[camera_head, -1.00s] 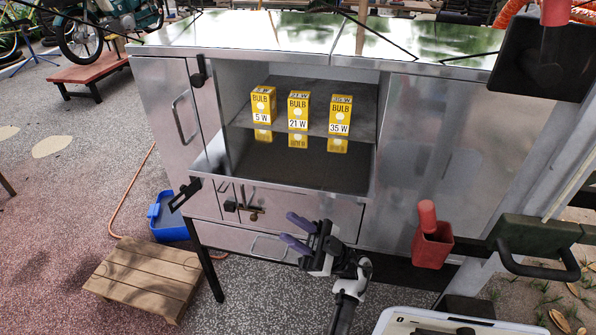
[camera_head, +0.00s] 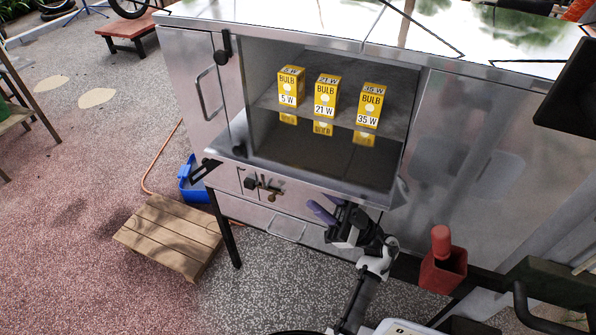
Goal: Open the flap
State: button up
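The metal cart has a wide opening with a lower front lip (camera_head: 310,183). I cannot tell for certain which panel is the flap. Below the lip is a narrow metal front panel (camera_head: 322,198) with a small dark latch and a brass-coloured piece (camera_head: 271,197) at its left part; it looks closed. My gripper (camera_head: 322,211), with purple fingertips, is in front of this panel's right part, to the right of the latch. Its fingers look apart and empty. Whether it touches the panel cannot be told. My wrist hides part of the panel's right end.
Yellow bulb boxes (camera_head: 326,96) stand inside the opening. A closed door (camera_head: 198,95) is at left, with a drawer handle (camera_head: 287,231) below. A red holder (camera_head: 443,270) is at right. A wooden step (camera_head: 170,237) and blue bin (camera_head: 192,181) stand at lower left.

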aim_at(297, 180)
jog(key=p+x, duration=0.2)
jog(key=x, duration=0.5)
jog(key=shift+a, duration=0.1)
grip_shut()
